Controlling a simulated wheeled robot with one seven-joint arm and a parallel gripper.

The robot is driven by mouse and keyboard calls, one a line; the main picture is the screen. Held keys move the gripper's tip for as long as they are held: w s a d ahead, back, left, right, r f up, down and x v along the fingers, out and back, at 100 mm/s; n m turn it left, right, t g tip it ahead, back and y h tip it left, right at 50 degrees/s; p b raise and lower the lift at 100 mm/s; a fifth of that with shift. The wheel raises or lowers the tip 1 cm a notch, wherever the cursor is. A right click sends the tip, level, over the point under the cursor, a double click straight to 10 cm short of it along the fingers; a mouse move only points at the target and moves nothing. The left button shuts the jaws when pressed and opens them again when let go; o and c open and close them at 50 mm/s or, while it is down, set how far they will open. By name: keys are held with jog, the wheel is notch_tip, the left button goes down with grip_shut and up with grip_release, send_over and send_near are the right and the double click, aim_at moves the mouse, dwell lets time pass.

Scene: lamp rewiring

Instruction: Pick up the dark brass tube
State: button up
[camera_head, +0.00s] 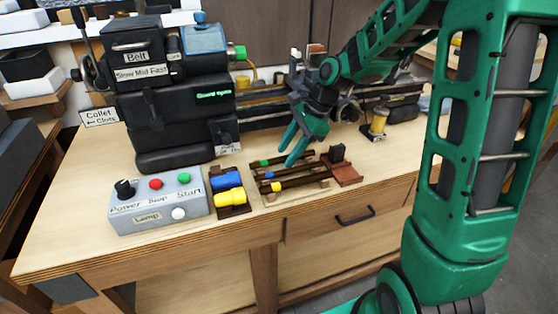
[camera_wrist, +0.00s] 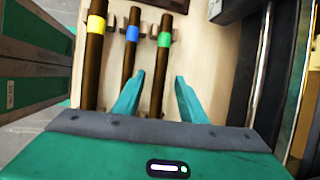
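Three dark brass-brown tubes lie side by side on a small wooden rack (camera_head: 325,183) on the bench. One has a green band (camera_head: 287,158), one a blue band (camera_head: 292,171), one a yellow band (camera_head: 300,183). In the wrist view they are the green-banded tube (camera_wrist: 159,80), the blue-banded tube (camera_wrist: 130,55) and the yellow-banded tube (camera_wrist: 93,60). My gripper (camera_head: 287,155) is open and empty above the rack. In the wrist view its fingertips (camera_wrist: 160,77) stand either side of the green-banded tube. I cannot tell the height gap.
A black lathe-like machine (camera_head: 175,115) stands behind left, its rails (camera_head: 262,112) running behind the rack. A grey control box (camera_head: 158,205) and a holder with blue and yellow pieces (camera_head: 230,198) are left of the rack.

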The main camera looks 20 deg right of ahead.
jog(key=shift+a+f, duration=0.15)
jog(key=shift+f, duration=0.15)
jog(key=shift+c, duration=0.7)
grip_shut()
jog(key=shift+w+r, duration=0.1)
